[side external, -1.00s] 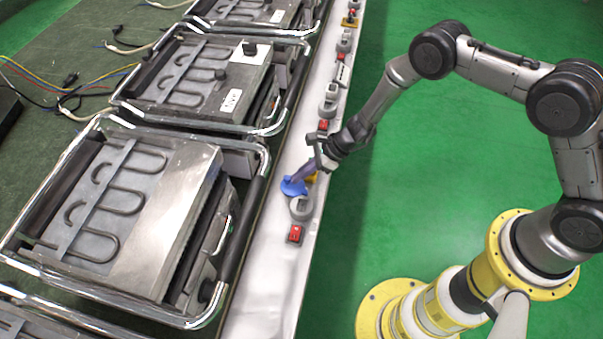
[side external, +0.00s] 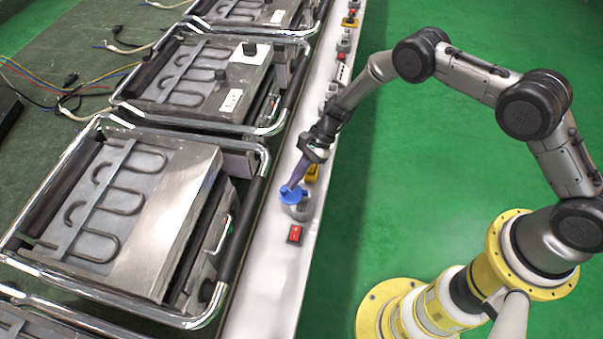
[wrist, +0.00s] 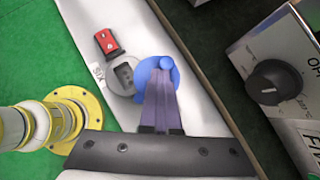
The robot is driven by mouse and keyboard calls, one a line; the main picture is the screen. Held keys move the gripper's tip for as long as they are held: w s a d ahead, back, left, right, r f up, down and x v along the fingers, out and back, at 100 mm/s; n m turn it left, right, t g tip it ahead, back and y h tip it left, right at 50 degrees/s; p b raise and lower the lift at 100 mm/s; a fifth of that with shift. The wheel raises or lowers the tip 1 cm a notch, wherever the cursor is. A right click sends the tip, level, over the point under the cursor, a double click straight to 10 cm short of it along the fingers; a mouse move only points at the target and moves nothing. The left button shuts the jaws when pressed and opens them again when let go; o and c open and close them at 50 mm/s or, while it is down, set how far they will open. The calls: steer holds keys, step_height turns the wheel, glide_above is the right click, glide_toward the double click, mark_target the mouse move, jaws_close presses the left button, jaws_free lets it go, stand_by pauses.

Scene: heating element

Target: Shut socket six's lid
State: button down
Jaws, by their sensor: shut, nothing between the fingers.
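Socket six (side external: 301,211) is a round grey socket on the pale bench strip in the side view. In the wrist view it (wrist: 123,75) shows its dark face, with the printed "SIX" beside it. Its blue lid (side external: 291,195) is open; in the wrist view the lid (wrist: 168,76) stands at the right side of the socket, and the face stays visible. My gripper (side external: 294,183) is shut and empty, with its purple fingers angled down to the lid. In the wrist view the fingertips (wrist: 158,88) overlap the lid and seem to touch it.
A red switch (side external: 294,234) sits near the socket, and a yellow part (side external: 312,173) lies behind it. More sockets and switches run along the strip (side external: 262,290). Heating units with chrome rails (side external: 190,322) stand on the left.

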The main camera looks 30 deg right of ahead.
steer(key=n+g, duration=0.1)
steer(key=n+g+h, duration=0.1)
steer(key=n, duration=0.1)
steer(key=s+a+n+g, duration=0.1)
steer(key=n, duration=0.1)
steer(key=shift+s, duration=0.25)
steer(key=shift+s+a, duration=0.25)
stand_by(1.3)
steer(key=shift+d, duration=0.15)
